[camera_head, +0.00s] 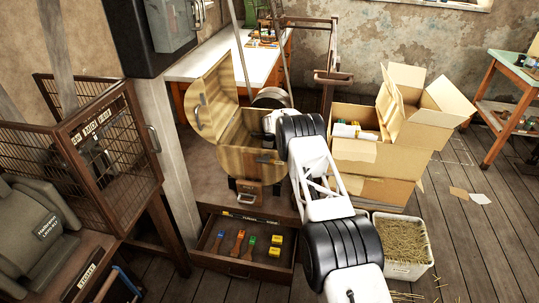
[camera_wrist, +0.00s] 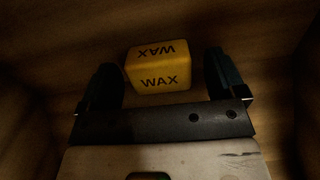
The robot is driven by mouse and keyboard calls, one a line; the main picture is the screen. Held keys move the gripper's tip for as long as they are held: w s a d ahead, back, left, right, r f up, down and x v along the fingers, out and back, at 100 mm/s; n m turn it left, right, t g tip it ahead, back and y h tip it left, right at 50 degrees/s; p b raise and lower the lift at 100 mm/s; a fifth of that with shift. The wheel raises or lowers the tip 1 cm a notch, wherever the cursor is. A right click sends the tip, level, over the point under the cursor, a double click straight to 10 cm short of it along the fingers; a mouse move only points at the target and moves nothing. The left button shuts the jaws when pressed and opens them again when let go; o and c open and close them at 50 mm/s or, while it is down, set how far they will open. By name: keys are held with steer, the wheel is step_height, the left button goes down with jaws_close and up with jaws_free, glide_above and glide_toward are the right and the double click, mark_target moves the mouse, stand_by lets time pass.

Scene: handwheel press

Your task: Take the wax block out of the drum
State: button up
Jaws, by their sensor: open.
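The wax block (camera_wrist: 158,72) is yellow with black WAX lettering and lies inside the dark wooden drum, seen in the wrist view. My gripper (camera_wrist: 163,78) is open, with one black finger on each side of the block. A small gap shows between the block and the right finger; the left finger is very near the block, and I cannot tell if it touches. In the head view the wooden drum (camera_head: 233,136) stands with its round lid (camera_head: 214,98) swung open at the left. My arm reaches into it from the right, hiding the gripper and the block there.
An open drawer (camera_head: 216,262) below the drum holds brushes and small yellow blocks. Open cardboard boxes (camera_head: 385,150) and a white bin of straw (camera_head: 402,243) stand to the right. A wire cage (camera_head: 105,150) stands at the left. The wooden floor at the right is mostly clear.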

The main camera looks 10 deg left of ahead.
stand_by(0.5)
steer(key=c, duration=1)
steer(key=shift+r, duration=0.1)
steer(key=shift+r, duration=4.95)
